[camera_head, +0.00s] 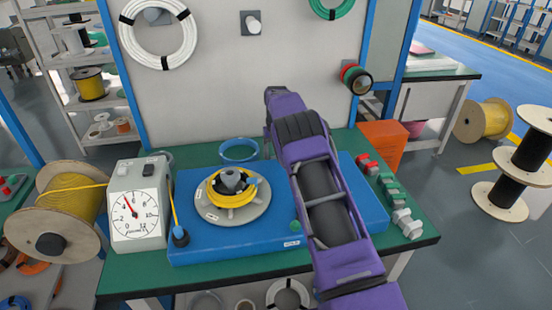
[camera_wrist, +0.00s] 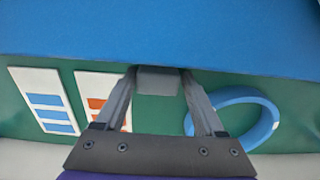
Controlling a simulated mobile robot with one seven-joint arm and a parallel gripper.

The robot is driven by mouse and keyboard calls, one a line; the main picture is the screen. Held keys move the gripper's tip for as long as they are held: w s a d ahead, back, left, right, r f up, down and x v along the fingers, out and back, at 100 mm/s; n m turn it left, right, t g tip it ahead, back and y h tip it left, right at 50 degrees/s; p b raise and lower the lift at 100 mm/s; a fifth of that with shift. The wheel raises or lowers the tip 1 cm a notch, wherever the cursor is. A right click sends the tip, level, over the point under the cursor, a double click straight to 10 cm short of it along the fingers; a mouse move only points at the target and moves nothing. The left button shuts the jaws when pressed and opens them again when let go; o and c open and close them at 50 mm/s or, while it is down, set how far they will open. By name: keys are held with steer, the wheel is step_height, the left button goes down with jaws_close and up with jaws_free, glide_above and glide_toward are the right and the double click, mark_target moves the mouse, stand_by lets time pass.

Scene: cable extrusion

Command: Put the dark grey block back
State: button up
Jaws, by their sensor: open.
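In the wrist view, a grey block (camera_wrist: 158,83) shows between my fingertips, at the edge of the blue machine base and over the green tabletop. It looks like the dark grey block, though its shade is mid grey here. My gripper (camera_wrist: 158,73) is open, with one finger on each side of the block. I cannot tell whether the fingers touch it or whether it rests on the table. In the head view my purple arm hides the gripper and the block, behind the blue machine base (camera_head: 194,242).
A blue ring (camera_wrist: 246,98) lies close beside one finger; it also shows in the head view (camera_head: 240,151). Two white cards (camera_wrist: 43,100) lie on the other side. A turntable (camera_head: 240,213) with a yellow cable coil, a dial gauge (camera_head: 136,213) and an orange bin (camera_head: 384,143) stand around.

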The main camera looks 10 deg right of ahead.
step_height(320, 180, up, 11)
steer(key=p, duration=0.1)
steer(key=shift+d+r, duration=0.2)
steer(key=shift+o, duration=0.5)
steer(key=shift+r, duration=0.5)
steer(key=s+r+t, duration=0.4)
steer(key=s+r, duration=0.1)
steer(key=s, duration=0.3)
steer(key=x, duration=0.4)
steer(key=b+x, duration=0.1)
steer(key=x, duration=0.7)
steer(key=shift+w+d+b, duration=0.25)
steer(key=shift+w+b, duration=0.05)
steer(key=shift+b, duration=0.1)
steer(key=shift+t, duration=0.3)
steer(key=shift+a+b+x, duration=0.15)
steer(key=shift+x, duration=1.2)
steer(key=shift+a+b+x, duration=0.15)
steer(key=shift+x, duration=1.2)
steer(key=shift+w, duration=0.1)
